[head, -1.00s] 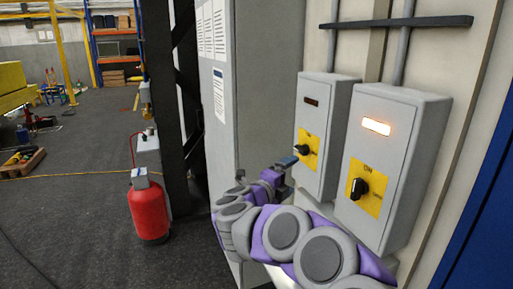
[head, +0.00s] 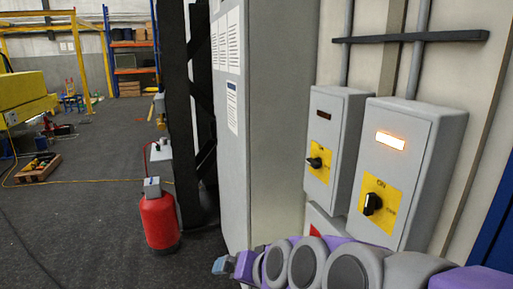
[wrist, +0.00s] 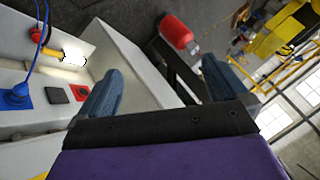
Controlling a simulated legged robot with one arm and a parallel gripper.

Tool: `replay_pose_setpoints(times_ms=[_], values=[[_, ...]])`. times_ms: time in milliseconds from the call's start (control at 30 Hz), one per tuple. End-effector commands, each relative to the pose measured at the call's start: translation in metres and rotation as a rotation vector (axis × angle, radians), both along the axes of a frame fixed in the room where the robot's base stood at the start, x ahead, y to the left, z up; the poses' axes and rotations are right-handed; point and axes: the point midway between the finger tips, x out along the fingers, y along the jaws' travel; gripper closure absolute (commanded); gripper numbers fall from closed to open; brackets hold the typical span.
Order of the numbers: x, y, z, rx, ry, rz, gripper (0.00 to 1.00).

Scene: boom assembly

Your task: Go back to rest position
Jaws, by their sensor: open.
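My gripper shows at the lower middle of the head view (head: 222,265), low and to the left of two grey switch boxes. Its two blue-grey fingers stand wide apart with nothing between them in the wrist view (wrist: 163,88). The nearer switch box (head: 412,150) has a lit lamp and a black knob on a yellow plate. The farther switch box (head: 345,115) has a dark lamp and a similar knob. My arm stretches across the bottom of the head view, below both boxes.
In the wrist view, a pale panel holds a blue connector (wrist: 17,97) with a cable. Open floor lies to the left, with a yellow structure (head: 25,95) farther back.

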Motion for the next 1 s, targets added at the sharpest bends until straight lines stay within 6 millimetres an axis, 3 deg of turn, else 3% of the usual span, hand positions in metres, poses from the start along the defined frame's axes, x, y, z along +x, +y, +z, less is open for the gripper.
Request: replay_pose_setpoints(times_ms=[200,400,500,667,1000], values=[[-0.110,-0.077,-0.069,-0.298,0.303,0.098,0.00],[-0.204,-0.139,-0.099,-0.466,0.579,0.126,0.00],[-0.236,-0.157,-0.104,-0.507,0.676,0.127,0.00],[-0.258,-0.168,-0.106,-0.533,0.744,0.128,0.00],[-0.258,-0.168,-0.106,-0.533,0.744,0.128,0.00]])
